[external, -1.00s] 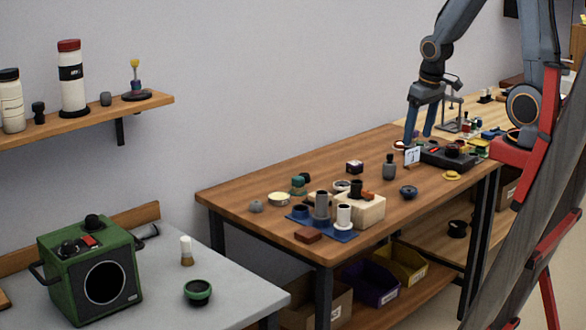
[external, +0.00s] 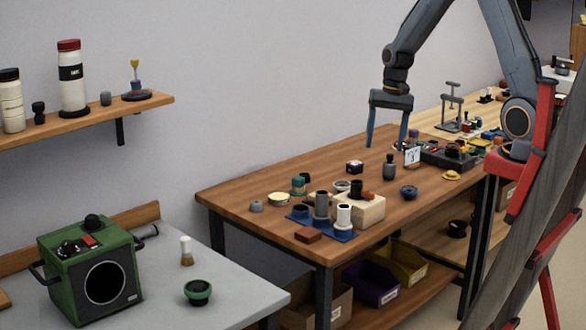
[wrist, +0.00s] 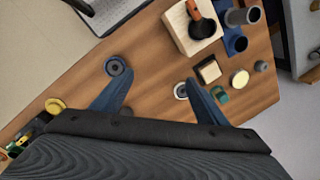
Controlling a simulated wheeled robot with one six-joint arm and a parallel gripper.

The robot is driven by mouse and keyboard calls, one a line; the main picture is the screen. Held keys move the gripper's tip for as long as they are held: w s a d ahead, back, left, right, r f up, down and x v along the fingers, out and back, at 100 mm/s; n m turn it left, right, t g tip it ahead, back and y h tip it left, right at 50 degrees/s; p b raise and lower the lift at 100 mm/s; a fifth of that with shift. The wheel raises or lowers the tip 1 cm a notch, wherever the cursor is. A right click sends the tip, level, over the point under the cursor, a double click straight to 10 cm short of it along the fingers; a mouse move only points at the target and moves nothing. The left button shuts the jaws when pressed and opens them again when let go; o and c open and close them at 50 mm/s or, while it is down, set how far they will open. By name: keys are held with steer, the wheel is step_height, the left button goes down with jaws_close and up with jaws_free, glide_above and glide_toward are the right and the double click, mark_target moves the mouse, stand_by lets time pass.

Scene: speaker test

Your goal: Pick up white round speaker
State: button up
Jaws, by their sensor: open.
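A small white round piece with a dark centre, which looks like the white round speaker (external: 341,186), lies on the brown table just behind the pale wooden block. In the wrist view the white ring (wrist: 180,90) shows beside the tip of my right-hand finger, which partly covers it. My gripper (external: 387,147) hangs above the table, pointing down, to the right of and higher than the speaker. Its two fingers stand apart with nothing between them. In the wrist view my gripper (wrist: 155,78) has bare tabletop between its fingertips.
The wooden block (external: 370,210), a blue mat (external: 343,236) with upright cylinders, a dark bottle (external: 389,168), a small box (external: 355,167) and a cream disc (external: 279,199) crowd around. A blue round piece (external: 408,192) lies to the right.

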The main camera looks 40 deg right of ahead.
mark_target(343, 183)
steer(key=w+f+m+y+b, duration=0.1)
steer(key=w+f+m, duration=0.2)
steer(key=w+f, duration=0.1)
steer(key=w+f+m+y, duration=0.1)
steer(key=w+f+m, duration=0.2)
steer(key=w+f, duration=0.1)
steer(key=w+f+m+y+b, duration=0.1)
steer(key=w+f+m, duration=0.2)
steer(key=w+f, duration=0.1)
steer(key=shift+w+d+g+b, duration=0.35)
steer(key=shift+w+d+g, duration=0.05)
steer(key=shift+w, duration=0.3)
steer(key=shift+w+a+p+x, duration=0.2)
steer(key=shift+p+x, duration=0.3)
steer(key=shift+x, duration=0.85)
steer(key=shift+w+a+p+x, duration=0.15)
steer(key=shift+p+x, duration=0.35)
steer(key=shift+x, duration=0.8)
steer(key=shift+d+r, duration=0.1)
steer(key=c, duration=1.2)
